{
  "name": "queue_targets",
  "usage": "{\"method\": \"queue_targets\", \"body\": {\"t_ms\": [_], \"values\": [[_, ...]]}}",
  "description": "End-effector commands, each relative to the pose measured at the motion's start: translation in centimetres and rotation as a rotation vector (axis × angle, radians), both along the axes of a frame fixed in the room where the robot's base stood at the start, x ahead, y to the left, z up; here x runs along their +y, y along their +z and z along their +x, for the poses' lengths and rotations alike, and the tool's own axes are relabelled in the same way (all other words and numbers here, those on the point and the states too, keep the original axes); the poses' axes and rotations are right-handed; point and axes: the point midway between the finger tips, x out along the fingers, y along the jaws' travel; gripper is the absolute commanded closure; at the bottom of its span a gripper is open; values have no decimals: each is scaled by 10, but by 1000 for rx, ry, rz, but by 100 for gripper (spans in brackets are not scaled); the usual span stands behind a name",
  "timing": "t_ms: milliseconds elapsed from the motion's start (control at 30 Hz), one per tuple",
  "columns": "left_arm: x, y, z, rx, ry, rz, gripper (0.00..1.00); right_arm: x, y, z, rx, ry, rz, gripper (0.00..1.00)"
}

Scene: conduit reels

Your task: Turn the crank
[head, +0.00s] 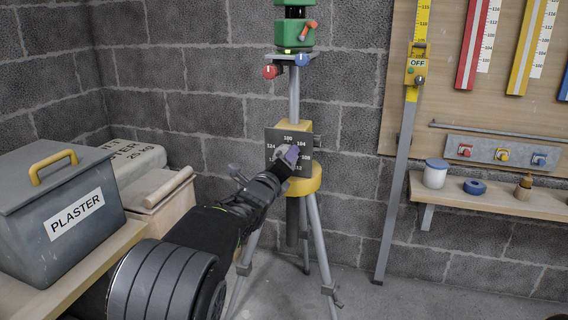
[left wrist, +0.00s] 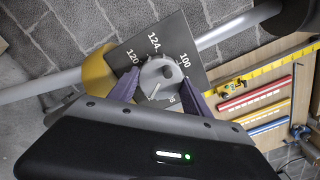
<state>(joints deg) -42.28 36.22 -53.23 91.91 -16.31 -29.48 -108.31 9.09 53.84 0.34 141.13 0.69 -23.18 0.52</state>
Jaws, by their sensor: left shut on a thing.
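The crank (left wrist: 158,74) shows in the left wrist view as a round grey knob with a small notch. It sits in front of a dark dial plate (left wrist: 187,40) with white numbers, which also shows on the tripod's column in the head view (head: 273,136). My left gripper (head: 289,155) reaches the plate from the lower left. Its two purple fingers (left wrist: 160,84) lie on either side of the knob and are shut on it. The fingers and wrist hide part of the plate and knob. My right gripper is in neither view.
The tripod (head: 318,245) stands on the floor with a green instrument (head: 294,34) on top. A grey plaster box (head: 50,240) stands at left, near my left arm. A wall shelf (head: 490,196) with small items is at right.

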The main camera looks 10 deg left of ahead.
Motion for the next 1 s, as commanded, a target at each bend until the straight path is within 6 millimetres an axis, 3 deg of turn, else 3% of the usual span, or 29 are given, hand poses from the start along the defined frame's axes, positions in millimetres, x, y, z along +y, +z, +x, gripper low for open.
{"method": "queue_targets", "body": {"t_ms": [367, 400, 633, 1000], "values": [[0, -2, 0, 4, 0, 5, 84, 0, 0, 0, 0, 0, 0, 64], [0, -2, 0, 4, 0, 5, 41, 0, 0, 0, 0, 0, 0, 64], [0, -1, 0, 1, 0, 4, 22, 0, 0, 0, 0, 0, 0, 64], [0, 1, -5, 1, -1, 2, 21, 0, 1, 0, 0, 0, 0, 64]]}}
